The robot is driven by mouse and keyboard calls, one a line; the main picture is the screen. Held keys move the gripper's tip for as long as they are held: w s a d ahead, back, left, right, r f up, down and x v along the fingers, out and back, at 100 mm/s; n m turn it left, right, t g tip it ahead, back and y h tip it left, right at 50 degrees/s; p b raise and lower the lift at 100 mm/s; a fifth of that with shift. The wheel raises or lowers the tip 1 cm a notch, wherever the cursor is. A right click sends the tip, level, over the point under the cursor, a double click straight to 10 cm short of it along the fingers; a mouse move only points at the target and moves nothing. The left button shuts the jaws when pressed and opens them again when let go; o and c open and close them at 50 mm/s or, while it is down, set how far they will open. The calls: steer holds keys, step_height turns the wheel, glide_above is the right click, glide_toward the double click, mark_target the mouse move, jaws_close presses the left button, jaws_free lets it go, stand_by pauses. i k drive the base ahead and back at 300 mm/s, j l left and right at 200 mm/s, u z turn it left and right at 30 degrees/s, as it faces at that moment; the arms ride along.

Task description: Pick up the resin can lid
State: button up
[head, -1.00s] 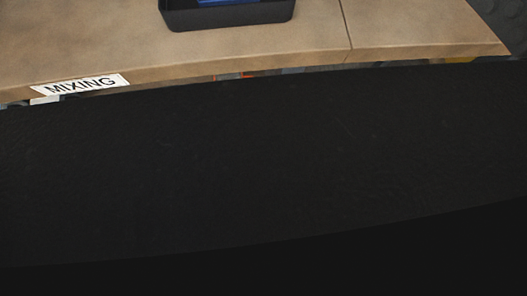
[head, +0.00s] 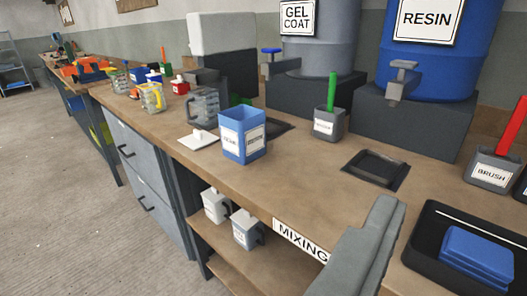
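A flat white lid (head: 197,141) with a small raised knob lies on the brown bench top, near its front edge. A blue open-topped can (head: 244,136) with white labels stands just right of the lid. The label print is too small to read for sure. A grey part of what looks like my gripper (head: 362,252) rises from the bottom edge, right of centre. It is well to the right of the lid and nearer to me. Only this one part shows, so I cannot tell whether it is open or shut.
A blue RESIN drum (head: 440,55) and a grey GEL COAT drum (head: 318,40) stand behind on dark blocks. A black tray (head: 425,235), a brush pot (head: 490,172) and a grey pot (head: 328,124) are on the bench.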

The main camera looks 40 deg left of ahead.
mark_target(199, 139)
steer(key=u, duration=1.05)
